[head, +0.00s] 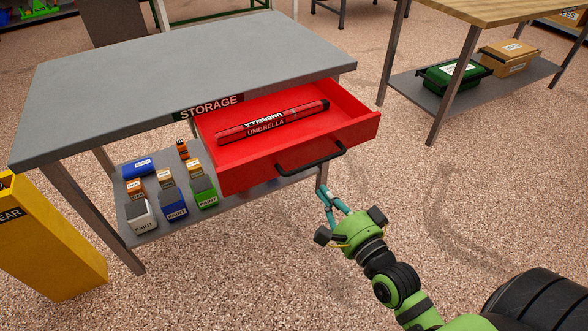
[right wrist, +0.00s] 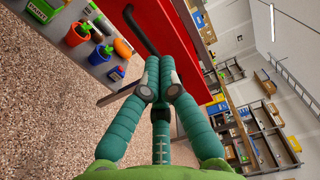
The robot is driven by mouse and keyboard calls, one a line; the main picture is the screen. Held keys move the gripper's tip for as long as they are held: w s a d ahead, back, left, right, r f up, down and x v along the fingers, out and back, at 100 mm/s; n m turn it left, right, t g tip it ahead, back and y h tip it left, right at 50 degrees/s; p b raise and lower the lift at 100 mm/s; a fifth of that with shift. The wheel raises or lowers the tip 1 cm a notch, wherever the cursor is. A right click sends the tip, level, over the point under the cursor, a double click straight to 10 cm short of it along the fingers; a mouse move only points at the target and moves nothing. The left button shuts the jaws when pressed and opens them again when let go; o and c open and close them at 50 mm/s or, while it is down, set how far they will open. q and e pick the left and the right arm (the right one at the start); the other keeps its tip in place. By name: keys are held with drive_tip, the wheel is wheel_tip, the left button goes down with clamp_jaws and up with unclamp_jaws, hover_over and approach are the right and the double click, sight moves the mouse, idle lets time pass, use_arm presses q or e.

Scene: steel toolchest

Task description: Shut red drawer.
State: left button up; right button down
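The red drawer (head: 300,135) is pulled out from under the grey tabletop (head: 190,75). It has a dark bar handle (head: 312,162) on its front and a red umbrella (head: 272,121) lying inside. My right gripper (head: 327,193) is in front of and below the drawer front, just below the handle's right end, and looks apart from it. In the right wrist view, my right gripper (right wrist: 160,68) shows teal fingers close together at the tips, with the drawer (right wrist: 173,30) and its handle (right wrist: 141,30) beyond; I see nothing held. My left gripper is out of view.
A lower shelf under the drawer holds several paint containers (head: 204,192). A yellow bin (head: 50,240) stands at the left. A wooden-topped table (head: 500,10) with a green crate (head: 452,77) is at the back right. The floor right of the drawer is clear.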

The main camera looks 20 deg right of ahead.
sight(291, 150)
drive_tip(key=w, duration=0.4)
drive_tip(key=w+b, duration=0.1)
drive_tip(key=w, duration=0.7)
drive_tip(key=shift+a+f, duration=0.1)
drive_tip(key=shift+a, duration=0.3)
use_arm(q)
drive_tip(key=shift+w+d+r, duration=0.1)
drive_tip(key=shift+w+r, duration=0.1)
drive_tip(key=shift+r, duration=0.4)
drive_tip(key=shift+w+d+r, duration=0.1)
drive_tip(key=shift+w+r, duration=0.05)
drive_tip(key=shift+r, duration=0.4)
use_arm(e)
drive_tip(key=shift+w+a, duration=0.1)
drive_tip(key=shift+w, duration=0.65)
drive_tip(key=shift+w, duration=0.1)
